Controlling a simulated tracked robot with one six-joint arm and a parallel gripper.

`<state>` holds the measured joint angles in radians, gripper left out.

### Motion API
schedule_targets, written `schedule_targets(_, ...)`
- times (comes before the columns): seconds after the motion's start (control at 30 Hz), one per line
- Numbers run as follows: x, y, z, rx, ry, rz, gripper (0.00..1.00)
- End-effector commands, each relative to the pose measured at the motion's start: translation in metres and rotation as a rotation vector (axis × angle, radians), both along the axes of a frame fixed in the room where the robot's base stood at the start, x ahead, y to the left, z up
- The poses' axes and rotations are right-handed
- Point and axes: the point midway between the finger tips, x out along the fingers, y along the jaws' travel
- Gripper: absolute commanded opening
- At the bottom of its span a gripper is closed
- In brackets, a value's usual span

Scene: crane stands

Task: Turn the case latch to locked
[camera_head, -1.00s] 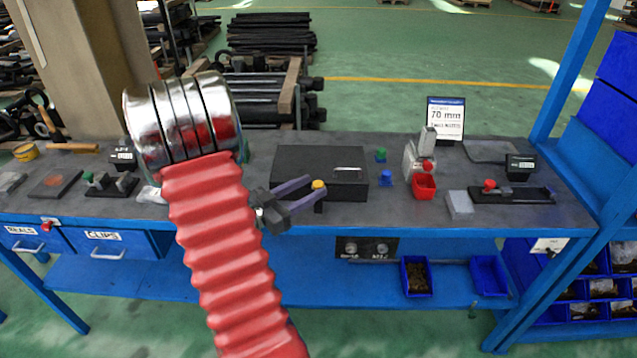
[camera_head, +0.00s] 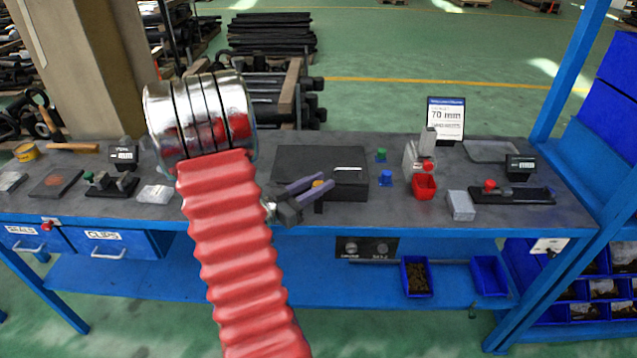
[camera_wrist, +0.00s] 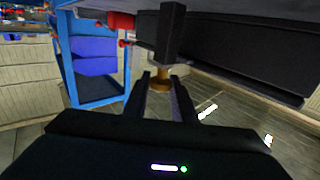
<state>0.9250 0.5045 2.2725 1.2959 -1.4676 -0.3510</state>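The black case (camera_head: 290,162) sits on the grey bench top, in front of and to the right of my red arm. Its latch (camera_head: 317,183) is a small yellow-orange knob at the case's front edge, partly hidden by my fingers. My gripper (camera_head: 325,182) reaches in from the left with its two fingers apart, one on each side of the knob. The wrist view shows the brassy knob (camera_wrist: 160,84) between the fingers, under a dark block (camera_wrist: 168,35). I cannot tell whether the fingers touch the knob. The case (camera_wrist: 235,60) also fills the upper right there.
A green knob (camera_head: 381,155) and a blue knob (camera_head: 386,178) stand right of the case. A black panel (camera_head: 365,248) hangs below the bench edge.

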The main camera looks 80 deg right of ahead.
Motion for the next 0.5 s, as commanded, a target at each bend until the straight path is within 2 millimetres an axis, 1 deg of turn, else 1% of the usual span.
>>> schedule_targets(0.03, 0.0008, -0.0005, 0.0001, -0.001, -0.001, 0.002, 0.17)
schedule_targets(0.2, 0.001, -0.0006, 0.0002, -0.001, -0.001, 0.003, 0.05)
schedule_targets(0.27, 0.0011, -0.0007, 0.0002, -0.001, -0.001, 0.003, 0.02)
schedule_targets(0.5, 0.0009, -0.0009, 0.0008, -0.002, -0.001, 0.042, 0.02)
